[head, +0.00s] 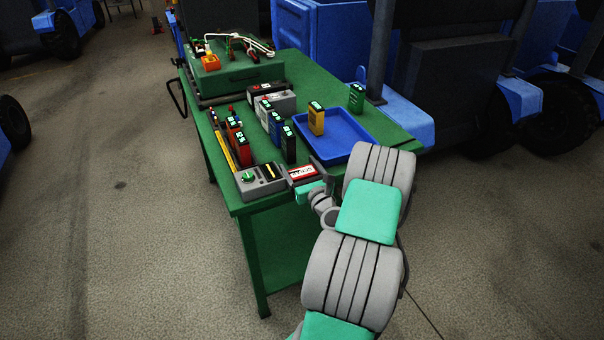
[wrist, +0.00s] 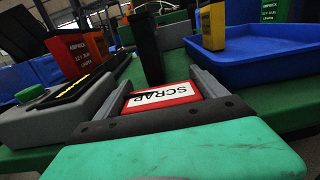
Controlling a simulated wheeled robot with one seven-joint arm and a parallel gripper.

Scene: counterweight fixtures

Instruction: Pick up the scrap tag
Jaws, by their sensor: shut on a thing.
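The scrap tag (head: 302,171) is a small flat piece with a red border and a white face reading SCRAP. In the head view it is at the near edge of the green table, just right of a grey box with a green knob. In the wrist view the scrap tag (wrist: 165,95) lies between the two grey fingers, its lettering upside down. My gripper (wrist: 160,88) is shut on the tag, one finger at each side. In the head view my gripper (head: 312,188) comes from the near right. Whether the tag touches the tabletop is hidden.
The grey box (head: 259,181) stands close left of the tag. Dark battery packs (head: 288,144) stand just behind it. A blue tray (head: 340,133) is at the right with a yellow pack (head: 316,118) at its left side. Red packs (head: 241,150) stand left; a green case (head: 236,78) is at the back.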

